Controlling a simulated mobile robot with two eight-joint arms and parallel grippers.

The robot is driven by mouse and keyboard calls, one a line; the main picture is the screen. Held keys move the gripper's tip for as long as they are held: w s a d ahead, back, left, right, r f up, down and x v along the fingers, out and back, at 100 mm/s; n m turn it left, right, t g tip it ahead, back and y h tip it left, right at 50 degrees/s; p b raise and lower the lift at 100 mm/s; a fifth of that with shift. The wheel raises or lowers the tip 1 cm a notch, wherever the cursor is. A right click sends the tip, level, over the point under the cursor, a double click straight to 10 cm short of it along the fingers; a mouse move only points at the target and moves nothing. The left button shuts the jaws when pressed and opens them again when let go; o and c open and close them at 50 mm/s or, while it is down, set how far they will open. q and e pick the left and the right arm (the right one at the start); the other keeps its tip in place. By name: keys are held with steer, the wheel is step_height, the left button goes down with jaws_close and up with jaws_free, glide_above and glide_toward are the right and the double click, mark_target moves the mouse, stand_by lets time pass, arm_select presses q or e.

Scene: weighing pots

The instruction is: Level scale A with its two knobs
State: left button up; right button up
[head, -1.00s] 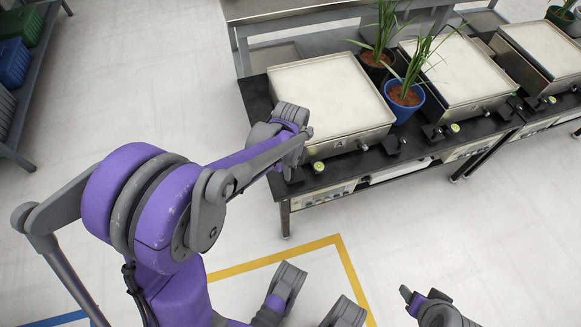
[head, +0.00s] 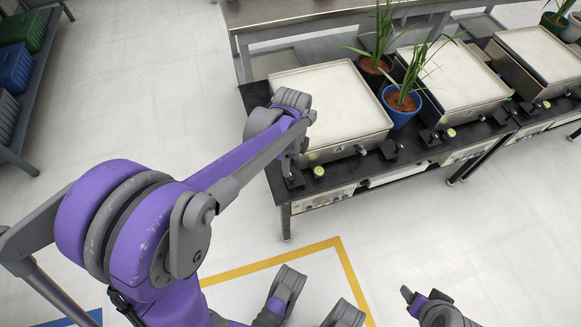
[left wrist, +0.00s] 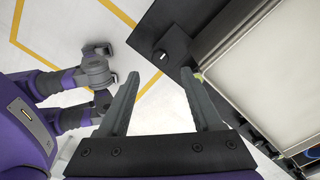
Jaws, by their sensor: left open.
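Scale A (head: 325,100) has a pale square pan and stands at the left end of the black bench, its letter A on the front. One dark knob (head: 391,150) sits at its front right corner. A dark knob block (head: 293,177) is at the front left corner, partly behind my left arm; in the left wrist view its knob (left wrist: 161,55) shows on a black plate. A yellow-green level vial (head: 318,171) is at the front edge. My left gripper (left wrist: 160,95) is open and empty, its fingers above the front left corner, apart from the knob. My right gripper does not show clearly.
A blue pot with a plant (head: 401,105) stands right of scale A, with another potted plant (head: 375,65) behind it. More scales (head: 455,80) stand further right. A rack with bins (head: 12,75) is at the far left. The floor in front is clear.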

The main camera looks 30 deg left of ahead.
arm_select(q)
step_height(320, 180, up, 4)
steer(key=shift+f+p, duration=0.1)
steer(key=shift+p, duration=0.3)
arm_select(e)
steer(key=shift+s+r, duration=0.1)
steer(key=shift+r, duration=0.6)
arm_select(q)
steer(key=s+d+n+t, duration=0.2)
steer(key=s+d+n, duration=0.1)
steer(key=s+n, duration=0.6)
steer(key=s+d+n+t, duration=0.3)
steer(key=s+d+n, duration=0.1)
steer(key=s+n, duration=0.4)
step_height(320, 180, up, 21)
steer(key=w+p, duration=0.2)
steer(key=p, duration=1.6)
steer(key=shift+w+a+p, duration=0.15)
steer(key=shift+a+p, duration=0.05)
steer(key=shift+p, duration=0.15)
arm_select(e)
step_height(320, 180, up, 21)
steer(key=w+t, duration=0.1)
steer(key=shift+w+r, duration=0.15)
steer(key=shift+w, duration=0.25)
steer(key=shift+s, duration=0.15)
